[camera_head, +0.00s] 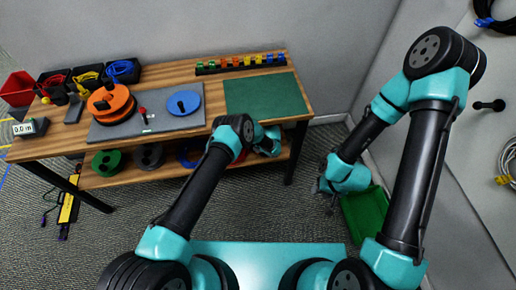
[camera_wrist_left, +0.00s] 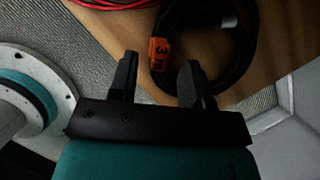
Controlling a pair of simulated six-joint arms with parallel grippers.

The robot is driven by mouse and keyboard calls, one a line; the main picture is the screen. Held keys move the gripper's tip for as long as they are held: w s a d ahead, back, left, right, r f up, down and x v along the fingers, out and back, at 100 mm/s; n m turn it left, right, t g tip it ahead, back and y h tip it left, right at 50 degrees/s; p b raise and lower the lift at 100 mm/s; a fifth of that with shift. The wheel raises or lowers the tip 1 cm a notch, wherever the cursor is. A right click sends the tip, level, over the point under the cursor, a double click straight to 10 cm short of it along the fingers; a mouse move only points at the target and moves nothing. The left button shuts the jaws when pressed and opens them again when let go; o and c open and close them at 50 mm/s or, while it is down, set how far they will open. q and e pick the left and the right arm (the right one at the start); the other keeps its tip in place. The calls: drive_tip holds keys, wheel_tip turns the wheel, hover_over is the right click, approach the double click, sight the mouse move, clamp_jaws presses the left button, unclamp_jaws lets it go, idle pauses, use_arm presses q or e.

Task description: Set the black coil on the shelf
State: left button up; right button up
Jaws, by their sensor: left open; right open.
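The black coil (camera_wrist_left: 248,50) lies on the wooden shelf in the left wrist view, with an orange tag (camera_wrist_left: 158,53) reading 3 m on its left side. My left gripper (camera_wrist_left: 158,74) is open. Its fingers point at the tagged side of the coil, one on either side of the tag in the picture; I cannot tell whether they touch it. In the head view the left hand reaches to the right end of the lower shelf (camera_head: 130,178), and the coil cannot be made out. My right gripper (camera_head: 324,190) is open and empty beside a green bin.
A red cable (camera_wrist_left: 112,4) lies close to the coil. The tabletop above holds a green mat (camera_head: 263,95) and a grey mat with reels. The green bin (camera_head: 366,215) stands on the floor.

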use_arm(q)
drive_tip(key=v, duration=0.4)
drive_tip(key=shift+d+r, duration=0.1)
drive_tip(key=shift+r, duration=0.05)
idle(0.5)
